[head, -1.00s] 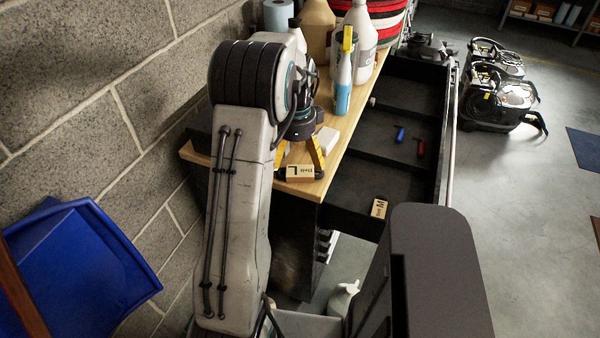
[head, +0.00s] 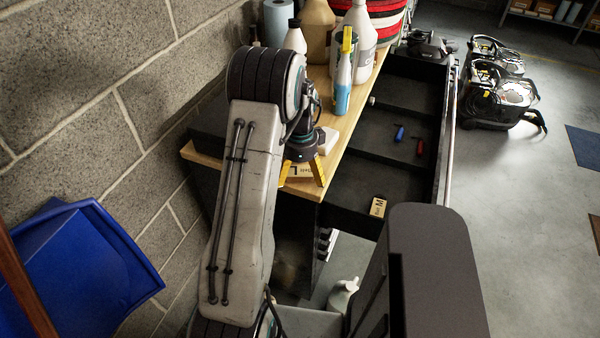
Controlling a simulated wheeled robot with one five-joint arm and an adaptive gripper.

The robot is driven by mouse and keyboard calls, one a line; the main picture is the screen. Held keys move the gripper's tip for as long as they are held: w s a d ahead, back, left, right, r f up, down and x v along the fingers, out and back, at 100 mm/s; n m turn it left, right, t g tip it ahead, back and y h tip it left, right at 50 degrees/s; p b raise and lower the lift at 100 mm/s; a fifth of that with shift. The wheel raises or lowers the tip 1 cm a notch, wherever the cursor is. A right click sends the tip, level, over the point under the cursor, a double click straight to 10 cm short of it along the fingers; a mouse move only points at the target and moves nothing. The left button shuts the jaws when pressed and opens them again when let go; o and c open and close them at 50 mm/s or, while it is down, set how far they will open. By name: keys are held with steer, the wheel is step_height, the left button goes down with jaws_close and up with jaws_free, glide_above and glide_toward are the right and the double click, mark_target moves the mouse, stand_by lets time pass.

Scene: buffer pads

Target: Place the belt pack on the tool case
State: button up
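A small tan pack marked "L" (head: 300,171) lies on the near end of the wooden bench top (head: 335,160); it looks like the belt pack. My gripper (head: 301,182) is above it, pointing down, its two yellow fingers apart on either side of the pack's label. The fingers partly cover the pack, and I cannot tell whether they touch it. A dark, flat-topped case (head: 209,130), which looks like the tool case, sits at the bench's left edge by the wall, partly hidden by my arm.
A similar pack marked "M" (head: 378,207) lies in the open black drawer (head: 350,185), along with small red and blue items. Bottles, including a blue spray bottle (head: 342,95), stand farther back on the bench. A white block (head: 327,141) is close behind my gripper.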

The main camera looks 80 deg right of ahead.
steer(key=c, duration=1.2)
steer(key=shift+r, duration=0.15)
steer(key=shift+c, duration=0.2)
